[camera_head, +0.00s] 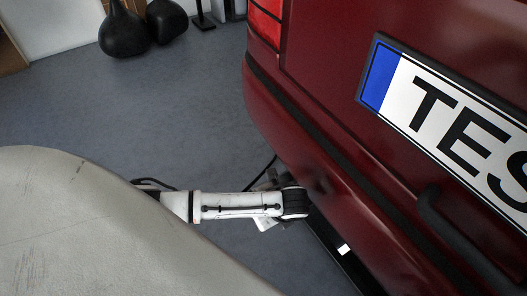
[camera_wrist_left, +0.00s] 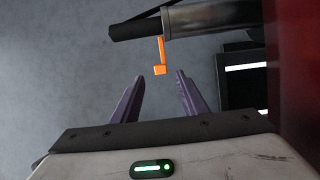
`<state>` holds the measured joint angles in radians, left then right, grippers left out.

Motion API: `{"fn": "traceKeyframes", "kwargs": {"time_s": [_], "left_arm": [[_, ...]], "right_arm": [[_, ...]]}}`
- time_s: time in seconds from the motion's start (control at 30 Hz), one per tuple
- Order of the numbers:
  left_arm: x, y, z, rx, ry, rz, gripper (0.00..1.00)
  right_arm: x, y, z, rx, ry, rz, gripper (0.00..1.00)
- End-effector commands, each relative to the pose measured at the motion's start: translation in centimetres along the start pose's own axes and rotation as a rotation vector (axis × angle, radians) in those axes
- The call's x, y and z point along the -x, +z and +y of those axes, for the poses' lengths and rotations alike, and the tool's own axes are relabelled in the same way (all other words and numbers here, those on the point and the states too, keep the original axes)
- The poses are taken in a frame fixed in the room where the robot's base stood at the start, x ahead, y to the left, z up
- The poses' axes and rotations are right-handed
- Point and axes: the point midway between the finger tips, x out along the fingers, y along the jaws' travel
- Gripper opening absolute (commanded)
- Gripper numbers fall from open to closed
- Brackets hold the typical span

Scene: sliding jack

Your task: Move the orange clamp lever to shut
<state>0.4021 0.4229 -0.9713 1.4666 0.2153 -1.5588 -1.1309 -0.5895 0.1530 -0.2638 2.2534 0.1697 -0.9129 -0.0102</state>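The orange clamp lever (camera_wrist_left: 160,69) shows in the left wrist view, hanging from a grey metal tube (camera_wrist_left: 215,22) with a black sleeve (camera_wrist_left: 136,27) at its left end. The lever has a thin stem with a wider block at its lower end. My left gripper (camera_wrist_left: 159,76) has two purple fingers, open and empty. In that view the lever block appears in line with the gap between the fingertips; I cannot tell the depth between them. The head view does not show the lever or my gripper fingers clearly. My right gripper is in neither view.
A dark red vehicle (camera_head: 330,200) with a number plate (camera_head: 460,120) fills the right of the head view. Black rounded objects (camera_head: 123,35) stand on the open grey floor (camera_head: 150,110) behind.

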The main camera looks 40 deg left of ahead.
Motion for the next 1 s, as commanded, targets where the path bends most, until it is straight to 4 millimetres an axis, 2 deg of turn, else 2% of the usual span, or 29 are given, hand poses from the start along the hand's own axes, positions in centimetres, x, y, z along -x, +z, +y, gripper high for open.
{"fn": "traceKeyframes", "kwargs": {"time_s": [0.03, 0.1, 0.3, 0.5, 0.77, 1.0], "left_arm": [[-1.7, -0.2, 0.1, 0.001, 0.003, -0.001, 0.4], [-3.0, -0.2, 0.1, 0.001, 0.001, 0.0, 0.4], [-6.0, -0.2, 0.0, 0.003, -0.001, 0.001, 0.4], [-7.1, -0.1, 0.0, 0.002, -0.002, 0.002, 0.4], [-7.1, -0.1, 0.0, 0.003, -0.002, 0.002, 0.4], [-7.1, -0.1, 0.0, 0.003, -0.002, 0.002, 0.01]], "right_arm": [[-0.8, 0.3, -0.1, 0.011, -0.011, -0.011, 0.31], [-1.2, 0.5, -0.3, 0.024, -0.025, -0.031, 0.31], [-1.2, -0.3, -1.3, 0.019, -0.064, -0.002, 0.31], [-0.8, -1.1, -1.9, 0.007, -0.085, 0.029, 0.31], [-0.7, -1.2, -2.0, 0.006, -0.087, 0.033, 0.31], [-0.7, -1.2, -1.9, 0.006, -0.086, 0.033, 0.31]]}}
